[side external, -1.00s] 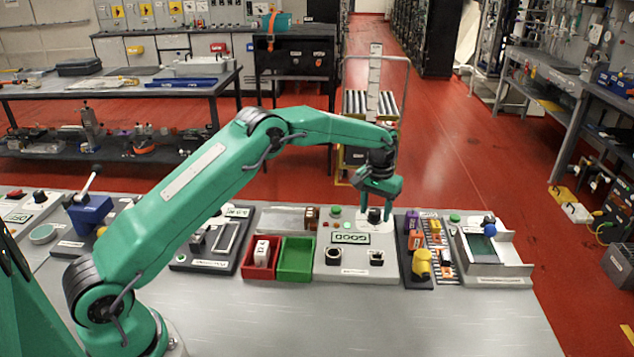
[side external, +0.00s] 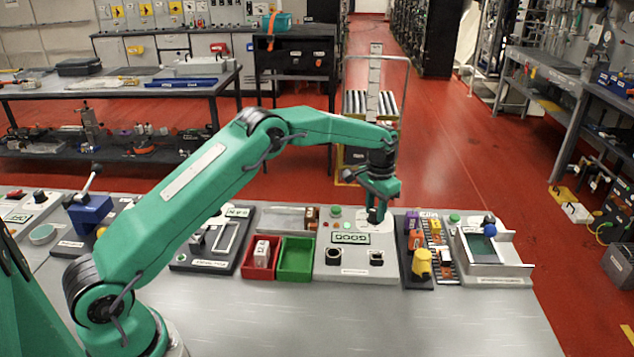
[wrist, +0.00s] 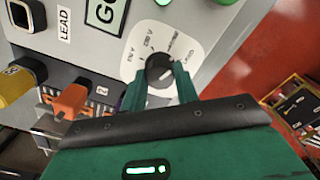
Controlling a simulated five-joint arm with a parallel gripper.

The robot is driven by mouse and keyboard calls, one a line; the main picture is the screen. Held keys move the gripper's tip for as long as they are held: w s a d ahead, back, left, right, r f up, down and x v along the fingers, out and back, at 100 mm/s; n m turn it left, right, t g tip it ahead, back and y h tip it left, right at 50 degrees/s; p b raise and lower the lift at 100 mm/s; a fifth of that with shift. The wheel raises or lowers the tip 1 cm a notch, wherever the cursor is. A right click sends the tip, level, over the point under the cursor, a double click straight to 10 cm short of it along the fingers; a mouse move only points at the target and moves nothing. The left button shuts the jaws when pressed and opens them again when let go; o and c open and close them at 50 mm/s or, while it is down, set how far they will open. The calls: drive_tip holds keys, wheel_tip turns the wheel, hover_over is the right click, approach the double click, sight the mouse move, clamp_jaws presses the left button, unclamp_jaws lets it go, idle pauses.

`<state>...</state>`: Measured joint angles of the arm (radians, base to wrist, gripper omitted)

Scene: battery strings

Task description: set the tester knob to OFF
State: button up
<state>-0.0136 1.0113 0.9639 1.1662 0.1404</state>
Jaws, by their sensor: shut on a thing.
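The tester (side external: 330,262) is a grey box with a display (side external: 350,238) that reads GOOD. Its black round knob (wrist: 160,70) sits on a white dial plate (wrist: 138,58) with small printed positions around it. My gripper (wrist: 160,84) is shut on the knob, with one green finger on each side. A short white mark on the knob points down and to the right in the wrist view; the small labels are hard to read surely. In the side view my gripper (side external: 377,212) points down at the tester's back right corner and mostly hides the knob.
Red (side external: 259,272) and green (side external: 295,274) trays stand left of the tester. A dark rack with orange (side external: 416,238) and yellow (side external: 422,263) parts stands close on its right. The bench front is clear.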

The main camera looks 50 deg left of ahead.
drive_tip(key=shift+m, duration=0.7)
drive_tip(key=m, duration=0.5)
drive_tip(key=shift+m, duration=0.3)
drive_tip(key=shift+m, duration=0.3)
drive_tip(key=m, duration=0.3)
drive_tip(key=shift+m, duration=1.1)
